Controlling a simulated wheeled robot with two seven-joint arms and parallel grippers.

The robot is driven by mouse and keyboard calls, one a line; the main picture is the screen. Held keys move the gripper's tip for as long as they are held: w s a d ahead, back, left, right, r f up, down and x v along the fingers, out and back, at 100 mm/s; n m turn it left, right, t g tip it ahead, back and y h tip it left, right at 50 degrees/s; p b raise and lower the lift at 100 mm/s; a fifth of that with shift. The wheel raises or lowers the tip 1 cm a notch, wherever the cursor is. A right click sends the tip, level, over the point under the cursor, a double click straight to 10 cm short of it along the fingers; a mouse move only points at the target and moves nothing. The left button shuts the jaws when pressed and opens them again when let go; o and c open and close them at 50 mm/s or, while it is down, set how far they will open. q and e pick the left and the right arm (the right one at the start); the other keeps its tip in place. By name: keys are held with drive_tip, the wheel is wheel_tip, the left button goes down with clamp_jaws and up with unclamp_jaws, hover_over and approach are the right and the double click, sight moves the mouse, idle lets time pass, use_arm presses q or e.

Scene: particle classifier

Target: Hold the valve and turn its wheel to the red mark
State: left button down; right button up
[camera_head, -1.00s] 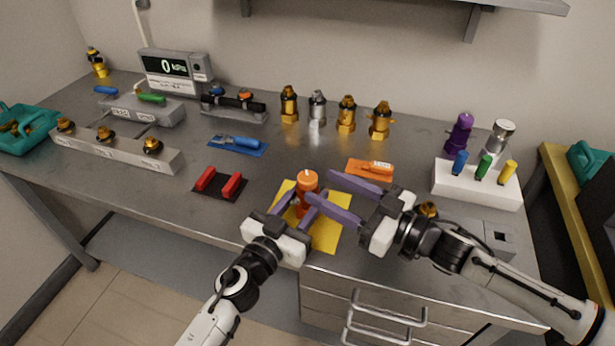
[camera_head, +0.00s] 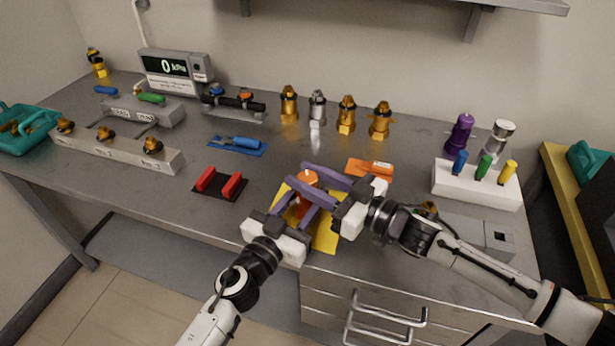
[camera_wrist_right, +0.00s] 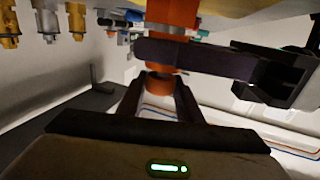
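An orange-red upright valve (camera_head: 303,208) stands on a yellow mat (camera_head: 325,238) near the table's front edge. My left gripper (camera_head: 305,199) has its purple fingers on both sides of the valve's body and looks closed on it. In the right wrist view one left finger (camera_wrist_right: 195,58) lies across the orange body (camera_wrist_right: 172,14). My right gripper (camera_head: 297,174) reaches in from the right, with its fingers on either side of the valve's orange top wheel (camera_head: 308,177). In the wrist view the wheel (camera_wrist_right: 160,84) sits between the fingers with small gaps. I cannot make out the red mark.
An orange mat (camera_head: 355,168) with an orange tool lies just behind the right gripper. A red-handled black pad (camera_head: 219,195) is to the left. A white block (camera_head: 477,187) with coloured pegs stands right. Several brass and silver fittings line the back.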

drive_tip(key=shift+s+a, duration=0.1)
drive_tip(key=shift+a, duration=0.05)
drive_tip(key=shift+s+a+m+t+h, duration=0.1)
drive_tip(key=shift+m+t+h, duration=0.8)
drive_tip(key=shift+t, duration=0.2)
drive_tip(key=shift+r+m+t+h, duration=0.2)
drive_tip(key=shift+m+t+h, duration=0.9)
drive_tip(key=shift+h, duration=0.1)
drive_tip(key=shift+m+h, duration=0.3)
drive_tip(key=shift+h, duration=0.3)
drive_tip(key=o, duration=1)
drive_tip(key=shift+w+d+f, duration=0.1)
drive_tip(key=shift+w+d, duration=0.1)
drive_tip(key=shift+o, duration=0.2)
drive_tip(key=shift+s+d+f+t, duration=0.1)
drive_tip(key=shift+s+d+t, duration=0.25)
drive_tip(key=shift+s, duration=0.1)
drive_tip(key=v, duration=1.1)
